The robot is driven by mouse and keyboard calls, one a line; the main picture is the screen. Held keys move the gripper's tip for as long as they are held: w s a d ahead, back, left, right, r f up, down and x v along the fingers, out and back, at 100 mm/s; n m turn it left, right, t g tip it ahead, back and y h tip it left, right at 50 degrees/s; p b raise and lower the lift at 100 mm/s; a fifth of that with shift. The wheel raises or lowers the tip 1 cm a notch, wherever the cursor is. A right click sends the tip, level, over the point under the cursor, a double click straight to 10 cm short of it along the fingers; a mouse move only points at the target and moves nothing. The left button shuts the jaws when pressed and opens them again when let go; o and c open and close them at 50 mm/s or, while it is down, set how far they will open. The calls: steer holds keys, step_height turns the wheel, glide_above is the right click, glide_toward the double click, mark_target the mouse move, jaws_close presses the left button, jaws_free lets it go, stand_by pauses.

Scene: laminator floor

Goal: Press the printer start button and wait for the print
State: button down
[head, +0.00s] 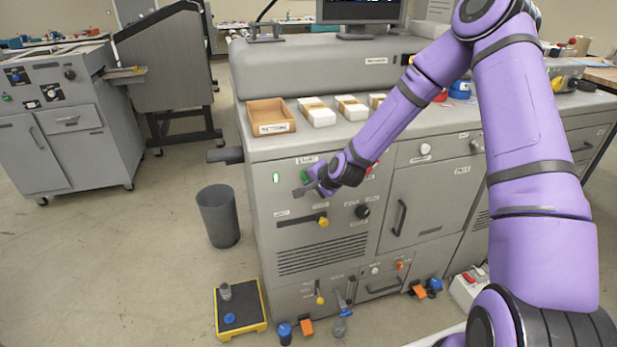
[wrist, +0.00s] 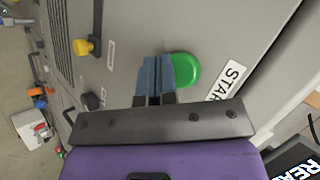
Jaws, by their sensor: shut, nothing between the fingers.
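The green round start button (wrist: 186,70) is on the grey front panel of the printer cabinet (head: 310,230), beside a white START label (wrist: 228,78) in the wrist view. In the head view the button (head: 305,174) shows just above my fingers. My gripper (wrist: 153,66) is shut and empty. Its fingertips lie at the left edge of the button in the wrist view, partly in front of it. I cannot tell whether they touch it. In the head view my gripper (head: 302,191) is close to the panel. A small green light (head: 276,178) glows left of the button.
A yellow knob (head: 323,221) and a black knob (head: 362,211) are below on the panel. A wooden tray (head: 290,124) and white stacks (head: 318,116) sit on the cabinet top. A grey bin (head: 218,216) and yellow-edged mat (head: 257,322) stand on the floor. The floor to the left is mostly clear.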

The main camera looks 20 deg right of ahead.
steer(key=shift+w, duration=0.15)
steer(key=shift+w, duration=0.3)
steer(key=shift+w, duration=0.55)
stand_by(1.1)
steer(key=shift+s, duration=1)
steer(key=shift+s, duration=2.5)
